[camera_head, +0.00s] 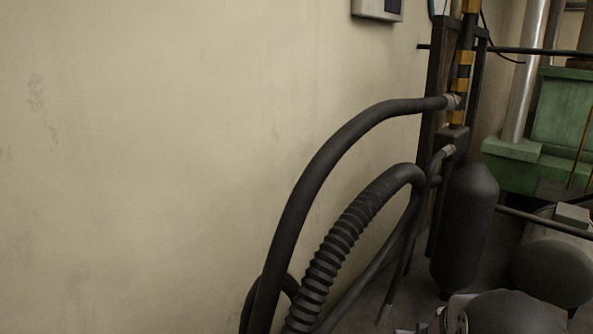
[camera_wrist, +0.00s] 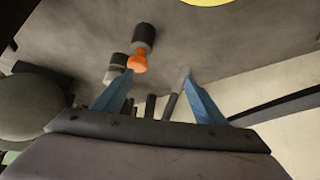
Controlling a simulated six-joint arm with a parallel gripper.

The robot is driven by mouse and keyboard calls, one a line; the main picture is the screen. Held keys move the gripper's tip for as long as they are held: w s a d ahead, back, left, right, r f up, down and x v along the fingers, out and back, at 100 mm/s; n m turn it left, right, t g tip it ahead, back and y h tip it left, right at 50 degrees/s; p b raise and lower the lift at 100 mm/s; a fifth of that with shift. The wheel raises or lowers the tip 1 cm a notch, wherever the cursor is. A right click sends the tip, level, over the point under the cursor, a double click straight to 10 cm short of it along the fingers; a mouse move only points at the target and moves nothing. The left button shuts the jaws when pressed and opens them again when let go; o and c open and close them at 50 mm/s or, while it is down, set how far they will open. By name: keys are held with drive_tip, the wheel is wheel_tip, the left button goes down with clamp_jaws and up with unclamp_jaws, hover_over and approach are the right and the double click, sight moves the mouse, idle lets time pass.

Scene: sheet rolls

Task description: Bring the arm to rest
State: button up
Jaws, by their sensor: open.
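My gripper (camera_wrist: 157,75) shows in the wrist view, with two blue fingers spread apart. Nothing is held between them. Beyond the fingertips is a broad grey surface (camera_wrist: 235,55), apart from them as far as I can tell. My gripper is not clearly visible in the head view.
In the wrist view, an orange piece (camera_wrist: 138,62) with a dark cylinder (camera_wrist: 144,36) appears beyond the left finger. A dark rounded body (camera_wrist: 28,108) is at left. The head view shows a bare wall (camera_head: 150,150), thick black hoses (camera_head: 330,155), a dark tank (camera_head: 464,220) and green machinery (camera_head: 565,110).

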drive_tip(key=s+a+g, duration=0.1)
drive_tip(key=s+a, duration=0.2)
drive_tip(key=s, duration=0.1)
drive_tip(key=s+a+r+n+g+y, duration=0.1)
drive_tip(key=s+a, duration=0.3)
drive_tip(key=s+a+r+g+p, duration=0.1)
drive_tip(key=s+a+g, duration=0.1)
drive_tip(key=s+a, duration=0.1)
drive_tip(key=shift+s+a+r+n+y, duration=0.15)
drive_tip(key=shift+s+n+y, duration=0.2)
drive_tip(key=shift+s, duration=0.25)
drive_tip(key=s+a+r+n+g, duration=0.1)
drive_tip(key=s+a+g, duration=0.15)
drive_tip(key=s, duration=0.45)
drive_tip(key=s+a+r+g, duration=0.1)
drive_tip(key=s+a+g, duration=0.15)
drive_tip(key=s, duration=0.45)
drive_tip(key=shift+t+y, duration=0.35)
drive_tip(key=shift+t, duration=0.15)
drive_tip(key=f+b, duration=0.1)
drive_tip(key=f, duration=0.1)
drive_tip(key=f+b, duration=0.1)
drive_tip(key=b, duration=0.1)
drive_tip(key=f+b, duration=0.1)
drive_tip(key=f, duration=0.1)
drive_tip(key=shift+a+f, duration=0.3)
drive_tip(key=shift+c, duration=0.2)
